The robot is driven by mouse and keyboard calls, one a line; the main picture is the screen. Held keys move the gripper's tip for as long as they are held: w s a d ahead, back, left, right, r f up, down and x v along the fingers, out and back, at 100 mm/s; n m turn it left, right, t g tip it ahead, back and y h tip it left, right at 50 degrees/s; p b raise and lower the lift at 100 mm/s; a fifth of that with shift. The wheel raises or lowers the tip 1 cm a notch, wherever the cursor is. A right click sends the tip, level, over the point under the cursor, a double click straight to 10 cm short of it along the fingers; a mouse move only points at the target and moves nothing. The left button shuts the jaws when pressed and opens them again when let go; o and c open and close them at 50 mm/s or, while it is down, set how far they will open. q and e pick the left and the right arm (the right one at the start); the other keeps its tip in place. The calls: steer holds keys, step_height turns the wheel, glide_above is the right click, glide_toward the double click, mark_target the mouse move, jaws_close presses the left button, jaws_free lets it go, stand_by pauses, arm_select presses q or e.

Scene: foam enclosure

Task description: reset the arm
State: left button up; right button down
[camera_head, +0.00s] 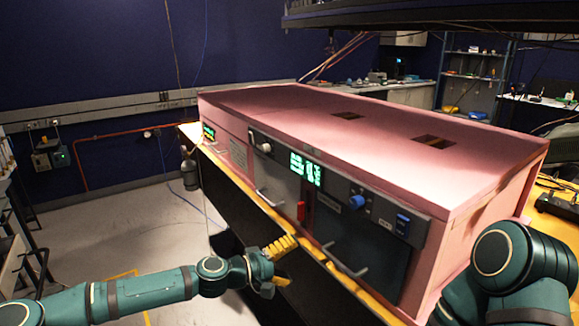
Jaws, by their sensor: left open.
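My left arm comes in from the lower left. Its gripper (281,262), with yellow fingers, is open and empty in front of the pink enclosure's front edge. It appears close to the yellow ledge; whether it touches cannot be told. My right arm shows only as a large green and black link at the lower right; its gripper is out of view. The pink foam enclosure (330,105) holds panels with green displays, a blue knob (357,202) and a red part (301,211). Its lower doors, with metal handles, look closed.
The yellow ledge (353,287) runs along the enclosure's front. Two square holes open in its top. A dark rack hangs above at the back. Shelves (472,72) and a yellow table (552,222) stand at the right.

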arm_select(q)
steer(key=s+d+f+m+g+y, duration=0.1)
steer(key=s+d+f+g+y, duration=0.15)
steer(key=s+f, duration=0.55)
steer(key=s+d+f+m+g+y, duration=0.1)
steer(key=s+d+f+m+g, duration=0.15)
steer(key=s+f, duration=0.5)
steer(key=s+a+f+g+y, duration=0.1)
steer(key=s+a+f+y, duration=0.5)
steer(key=s+a+f, duration=0.4)
steer(key=a, duration=0.3)
steer(key=shift+s+a, duration=0.15)
steer(key=shift+s, duration=0.1)
steer(key=shift+m+y, duration=0.25)
